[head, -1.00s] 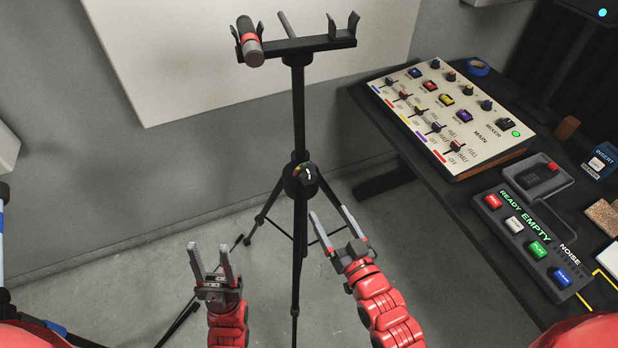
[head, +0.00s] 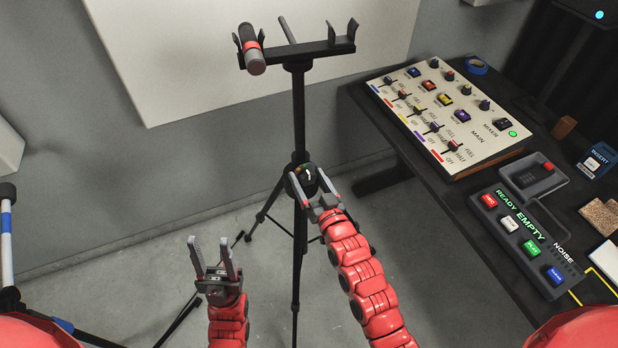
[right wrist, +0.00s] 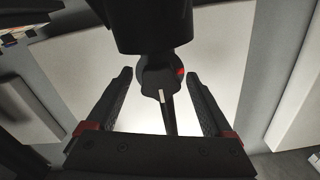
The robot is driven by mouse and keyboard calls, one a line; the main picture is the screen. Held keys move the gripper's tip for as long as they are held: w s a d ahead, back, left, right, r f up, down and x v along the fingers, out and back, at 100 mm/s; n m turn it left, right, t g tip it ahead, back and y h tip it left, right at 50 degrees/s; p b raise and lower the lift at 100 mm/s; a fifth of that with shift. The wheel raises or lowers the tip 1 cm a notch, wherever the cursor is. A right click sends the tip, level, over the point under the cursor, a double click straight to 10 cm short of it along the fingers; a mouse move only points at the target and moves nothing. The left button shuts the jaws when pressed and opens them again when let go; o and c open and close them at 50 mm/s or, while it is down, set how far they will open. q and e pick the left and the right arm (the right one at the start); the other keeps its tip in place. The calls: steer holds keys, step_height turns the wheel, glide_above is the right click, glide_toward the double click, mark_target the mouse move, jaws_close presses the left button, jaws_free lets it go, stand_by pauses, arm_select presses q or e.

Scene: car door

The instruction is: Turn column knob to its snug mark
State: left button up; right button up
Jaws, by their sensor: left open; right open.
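The column knob (head: 301,180) is a dark round knob on the black stand's column (head: 298,110), with a small white pointer and coloured marks partly showing. In the right wrist view the knob (right wrist: 160,80) shows a white pointer line and a red spot at its right edge. My right gripper (head: 305,187) is open, with its fingers on both sides of the knob; in the right wrist view a gap shows on each side. My left gripper (head: 212,250) is open and empty, below and left of the knob.
The stand's top bar (head: 297,53) holds a grey and red microphone (head: 250,50) at its left end. A desk at right carries a mixer (head: 445,115) and a button panel (head: 525,235).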

jaws_close()
steer(key=shift+f+n+b, duration=0.2)
steer(key=shift+n+b, duration=0.6)
steer(key=shift+b, duration=0.15)
steer(key=shift+n+b, duration=1.1)
steer(key=shift+r+n+b, duration=0.1)
steer(key=shift+n+b, duration=1.3)
steer(key=shift+n, duration=0.6)
jaws_free()
